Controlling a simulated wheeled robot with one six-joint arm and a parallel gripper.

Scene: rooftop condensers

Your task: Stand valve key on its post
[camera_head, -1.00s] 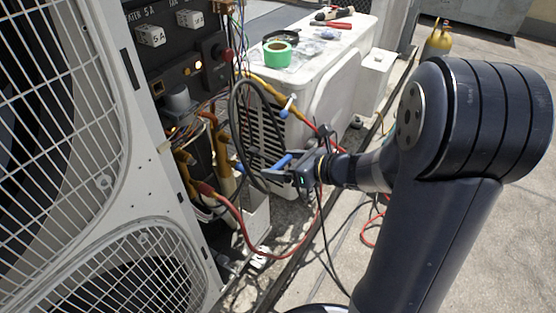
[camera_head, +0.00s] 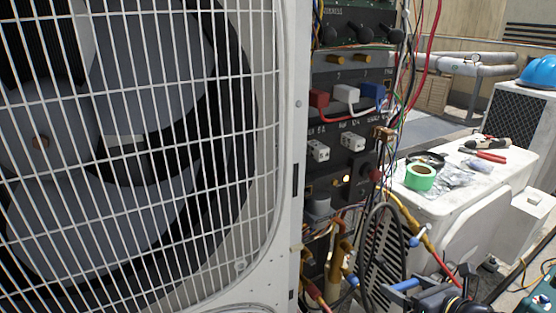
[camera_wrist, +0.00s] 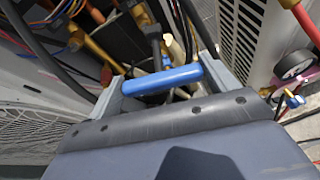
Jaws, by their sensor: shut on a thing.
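The valve key (camera_wrist: 163,80) shows as a blue bar across my gripper (camera_wrist: 166,84) in the wrist view. My gripper is shut on it, with a grey finger at each end of the bar. In the head view the blue bar (camera_head: 404,285) and my gripper (camera_head: 415,294) are at the bottom edge, right of the brass pipes. The lower part of the key is largely hidden. Brass and dark fittings stand beyond the key in the wrist view. I cannot tell which of them is the post.
The fan grille (camera_head: 130,150) fills the left. Beside it is an open panel with switches and wires. Brass pipes (camera_head: 338,262) and a looped black hose (camera_head: 372,245) crowd the space by my gripper. A white unit (camera_head: 465,205) carries green tape (camera_head: 420,177) and tools.

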